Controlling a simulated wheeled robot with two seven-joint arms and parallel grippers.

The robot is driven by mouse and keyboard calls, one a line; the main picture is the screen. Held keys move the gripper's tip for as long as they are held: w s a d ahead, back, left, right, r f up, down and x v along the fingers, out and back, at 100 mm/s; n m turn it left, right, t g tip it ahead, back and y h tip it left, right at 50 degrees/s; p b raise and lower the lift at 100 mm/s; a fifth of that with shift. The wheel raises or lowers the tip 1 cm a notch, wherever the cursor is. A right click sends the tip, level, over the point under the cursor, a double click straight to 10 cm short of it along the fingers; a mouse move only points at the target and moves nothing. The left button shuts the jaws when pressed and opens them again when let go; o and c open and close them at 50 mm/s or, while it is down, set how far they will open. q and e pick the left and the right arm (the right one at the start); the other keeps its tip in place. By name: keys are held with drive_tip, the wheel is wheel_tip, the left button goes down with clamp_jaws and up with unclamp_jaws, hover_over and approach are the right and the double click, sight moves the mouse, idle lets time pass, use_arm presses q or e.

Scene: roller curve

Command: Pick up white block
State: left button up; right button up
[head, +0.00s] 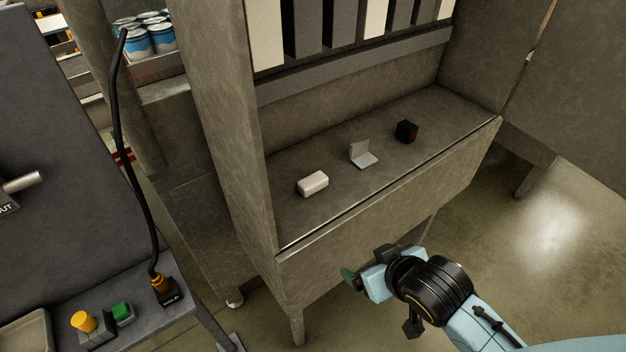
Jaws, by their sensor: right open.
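The white block (313,184) lies flat near the left end of the grey shelf (390,162), close to its front edge. It has rounded edges. My right gripper (365,264) is below and in front of the shelf's front panel, lower right of the block and apart from it. It is open, and nothing shows between its fingers. My left gripper is out of view.
A grey L-shaped bracket (362,154) and a small black block (406,131) stand on the shelf to the right. A side panel (236,150) bounds the shelf at left. A bench with a yellow button (84,322) and green button (122,311) stands lower left.

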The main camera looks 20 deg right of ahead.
sight(315, 181)
drive_tip(key=w+a+r+n+t+y, duration=0.15)
drive_tip(key=w+r+t+y, duration=0.25)
drive_tip(key=w+r, duration=0.5)
drive_tip(key=shift+t, duration=0.3)
drive_tip(key=x, duration=0.3)
drive_tip(key=f+x, duration=0.1)
drive_tip(key=x, duration=0.2)
drive_tip(key=d+x, duration=0.1)
drive_tip(key=x, duration=0.3)
drive_tip(key=shift+s+f, duration=0.15)
drive_tip(key=shift+f, duration=0.15)
drive_tip(key=shift+r+x, duration=0.15)
drive_tip(key=shift+x, duration=1.2)
drive_tip(key=shift+r+x, duration=0.15)
drive_tip(key=shift+x, duration=1.2)
drive_tip(key=shift+a, duration=0.15)
drive_tip(key=c, duration=1.1)
